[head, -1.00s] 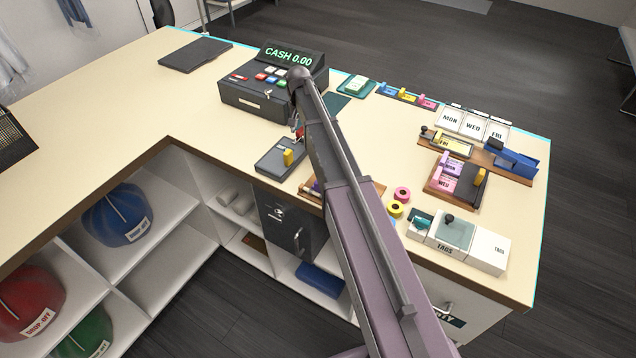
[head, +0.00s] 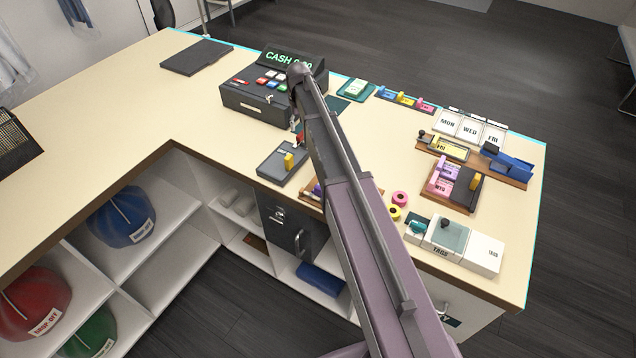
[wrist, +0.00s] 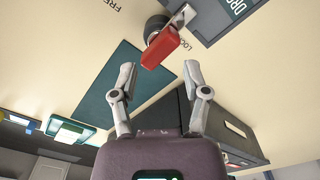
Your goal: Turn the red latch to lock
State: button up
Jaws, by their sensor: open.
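The red latch (wrist: 160,48) shows at the top middle of the wrist view. Its red handle joins a black round knob and a metal tongue that reaches to the edge of a grey box (wrist: 205,28). Printed letters, "FRE..." to the left and "LOC..." to the right, lie on the counter beside it. My gripper (wrist: 160,75) is open and empty, its two fingers apart, with the latch just beyond and between the fingertips in the picture. In the head view only a bit of the red latch (head: 300,138) shows beside my arm, and the fingers are mostly hidden.
The cash register (head: 262,100) stands close behind the latch, and its dark body (wrist: 228,128) is near the right finger. A dark green mat (wrist: 125,88) lies left. The grey box with a yellow piece (head: 283,162) sits at the counter's front edge.

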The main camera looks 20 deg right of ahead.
aim_at(301, 133)
jog(key=shift+r+p, duration=4.95)
jog(key=shift+r, duration=0.35)
jog(key=shift+n, duration=0.3)
jog(key=shift+s+a+f+b, duration=0.45)
jog(key=shift+s+f+b, duration=1.05)
jog(key=shift+s, duration=3.45)
jog(key=shift+s+a+f+b, duration=0.4)
jog(key=shift+s+f+b, duration=1.05)
jog(key=shift+s, duration=3.55)
jog(key=shift+s+a+f+b, duration=0.45)
jog(key=shift+s+f+b, duration=1.05)
jog(key=shift+s, duration=3.45)
jog(key=shift+s, duration=0.25)
